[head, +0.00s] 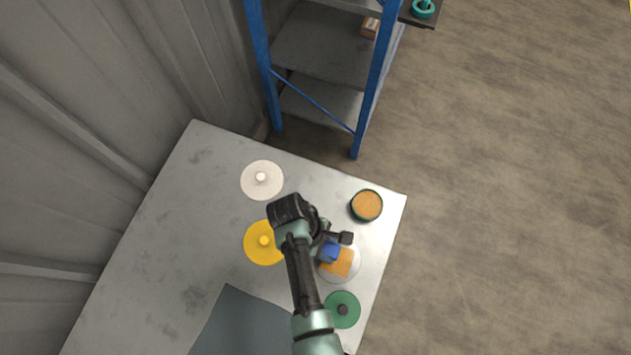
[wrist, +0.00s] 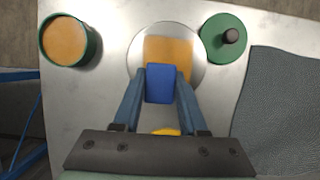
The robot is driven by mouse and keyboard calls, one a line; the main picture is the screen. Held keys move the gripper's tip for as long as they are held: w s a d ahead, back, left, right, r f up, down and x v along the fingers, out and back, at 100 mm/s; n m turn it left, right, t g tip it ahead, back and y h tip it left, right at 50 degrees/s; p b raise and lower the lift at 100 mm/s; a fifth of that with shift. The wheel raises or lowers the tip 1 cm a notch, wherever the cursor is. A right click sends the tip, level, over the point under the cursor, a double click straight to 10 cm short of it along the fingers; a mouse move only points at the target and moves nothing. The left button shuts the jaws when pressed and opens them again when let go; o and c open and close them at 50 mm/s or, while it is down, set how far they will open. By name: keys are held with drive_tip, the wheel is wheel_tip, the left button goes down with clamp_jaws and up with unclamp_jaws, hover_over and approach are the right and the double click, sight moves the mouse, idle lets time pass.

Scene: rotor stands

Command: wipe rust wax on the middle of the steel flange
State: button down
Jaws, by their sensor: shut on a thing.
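The steel flange (head: 355,264) is a pale round disc lying flat near the right edge of the table; it also shows in the wrist view (wrist: 134,56). An orange wax patch (head: 345,264), squarish in the wrist view (wrist: 168,48), covers its middle area. My gripper (head: 331,246) is shut on a blue block (head: 330,253). In the wrist view the block (wrist: 160,85) is between the two fingers, over the near part of the flange and patch. It hides that part of the patch. I cannot tell whether the block touches the flange.
A green-rimmed tin of orange wax (head: 366,205) stands near the table corner. A green disc (head: 350,301), a yellow disc (head: 256,253) and a white disc (head: 250,184), each with a knob, lie around. A dark mat (head: 235,325) lies in front. A blue-framed shelf (head: 262,60) stands behind.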

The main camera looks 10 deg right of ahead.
drive_tip(key=p+v, duration=0.2)
drive_tip(key=v, duration=0.1)
drive_tip(key=shift+w+a+f, duration=0.15)
drive_tip(key=shift+a, duration=0.1)
drive_tip(key=shift+s+d+r+p, duration=0.1)
drive_tip(key=shift+d+r+p, duration=0.05)
drive_tip(key=shift+r+p, duration=0.4)
drive_tip(key=shift+s+d+r+p, duration=0.1)
drive_tip(key=shift+s+r+p, duration=0.05)
drive_tip(key=shift+r+p, duration=0.4)
wheel_tip(320, 180, up, 2)
drive_tip(key=shift+w+a+r+p, duration=0.1)
drive_tip(key=shift+p, duration=0.95)
drive_tip(key=shift+r+p, duration=0.65)
drive_tip(key=shift+p, duration=0.05)
